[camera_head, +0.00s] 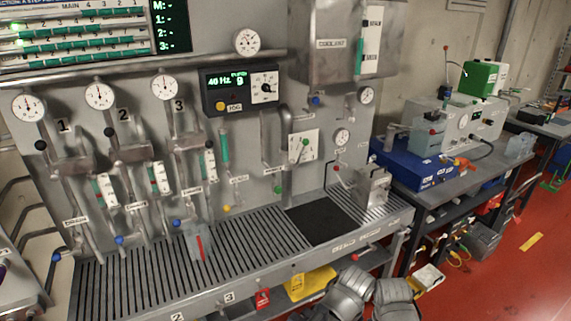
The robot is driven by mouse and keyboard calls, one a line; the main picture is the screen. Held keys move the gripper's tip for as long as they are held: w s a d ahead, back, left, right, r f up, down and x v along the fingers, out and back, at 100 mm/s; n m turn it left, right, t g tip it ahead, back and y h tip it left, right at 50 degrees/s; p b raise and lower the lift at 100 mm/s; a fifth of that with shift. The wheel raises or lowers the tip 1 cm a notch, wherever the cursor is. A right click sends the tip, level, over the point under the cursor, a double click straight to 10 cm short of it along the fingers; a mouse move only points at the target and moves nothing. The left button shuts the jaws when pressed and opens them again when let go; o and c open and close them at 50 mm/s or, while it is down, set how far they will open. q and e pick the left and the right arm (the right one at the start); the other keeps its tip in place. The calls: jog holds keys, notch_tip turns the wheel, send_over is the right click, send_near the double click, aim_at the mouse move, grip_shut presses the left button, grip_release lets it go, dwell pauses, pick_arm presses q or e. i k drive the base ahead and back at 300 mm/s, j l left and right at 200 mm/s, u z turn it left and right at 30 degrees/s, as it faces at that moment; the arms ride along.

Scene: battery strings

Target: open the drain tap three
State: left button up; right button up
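The column marked 3 (179,105) is the third from the left on the grey wall panel, below a round gauge (165,86). A blue knob (176,223) sits low on its pipe, and a clear tube with a green part (209,163) hangs beside it. The small labels are too blurred to read surely, so I cannot confirm which knob is the drain tap or how it is set. A grey jug with a red stripe (197,244) stands on the slatted bench (130,275) below column 3.
Columns 1 (63,125) and 2 (123,114) stand close to the left with similar pipes and knobs. A dark mat (320,221) lies on the bench to the right. A blue box (415,170) sits on a side table. Red floor is open at the right.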

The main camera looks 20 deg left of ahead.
aim_at(177, 223)
jog(key=u, duration=1.55)
